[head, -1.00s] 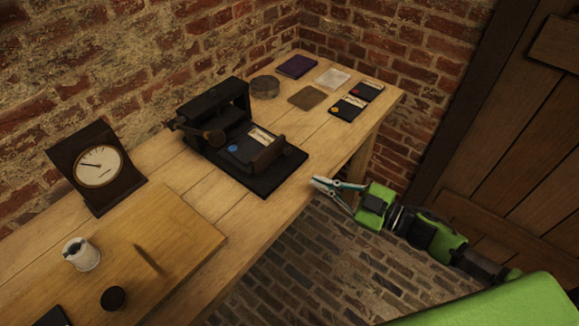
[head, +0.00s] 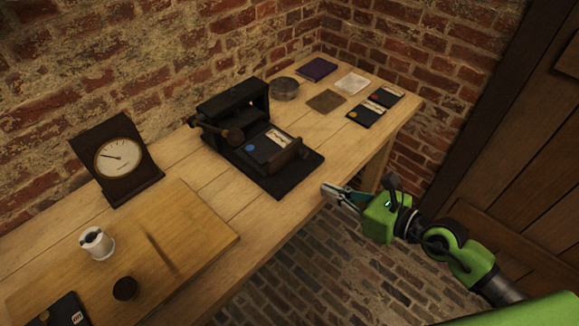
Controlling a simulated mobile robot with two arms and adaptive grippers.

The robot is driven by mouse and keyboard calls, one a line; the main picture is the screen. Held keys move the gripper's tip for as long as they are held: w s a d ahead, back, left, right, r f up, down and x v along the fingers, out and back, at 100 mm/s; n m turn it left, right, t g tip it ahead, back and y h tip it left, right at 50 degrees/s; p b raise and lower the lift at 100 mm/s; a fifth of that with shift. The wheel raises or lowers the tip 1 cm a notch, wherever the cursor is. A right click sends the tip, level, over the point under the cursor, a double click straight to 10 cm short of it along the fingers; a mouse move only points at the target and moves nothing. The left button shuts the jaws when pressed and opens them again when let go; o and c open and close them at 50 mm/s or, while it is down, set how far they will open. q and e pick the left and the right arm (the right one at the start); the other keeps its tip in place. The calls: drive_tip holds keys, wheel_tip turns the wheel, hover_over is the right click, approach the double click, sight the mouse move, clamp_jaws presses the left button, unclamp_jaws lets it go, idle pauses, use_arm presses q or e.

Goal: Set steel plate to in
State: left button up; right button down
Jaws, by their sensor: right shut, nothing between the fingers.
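A black press-like device (head: 232,122) stands on the wooden table, with a dark flat base (head: 300,177). A dark card with a blue dot and a pale label (head: 266,149) lies in it, against a brown block (head: 291,153). I cannot tell which part is the steel plate; a flat brownish square (head: 326,101) lies farther back. My right gripper (head: 328,191) is shut and empty at the table's front edge, right of the device's base and apart from it. My left gripper is not in view.
Behind the device are a round glass dish (head: 285,89), a purple book (head: 317,69), a pale sheet (head: 352,83) and dark labelled cards (head: 366,115). At left are a dial clock (head: 118,158), a wooden board (head: 200,237), a white spool-like jar (head: 97,243) and a black cap (head: 125,289).

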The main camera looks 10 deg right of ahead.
sight(281, 163)
drive_tip(key=shift+n, duration=0.5)
drive_tip(key=b+x, duration=0.1)
drive_tip(key=x, duration=0.3)
drive_tip(key=r+b+x, duration=0.1)
drive_tip(key=x, duration=0.7)
drive_tip(key=shift+w+a+b, duration=0.2)
drive_tip(key=shift+w+b, duration=0.2)
drive_tip(key=shift+w, duration=0.2)
drive_tip(key=shift+w+a, duration=0.3)
drive_tip(key=shift+w, duration=0.05)
drive_tip(key=shift+r, duration=0.1)
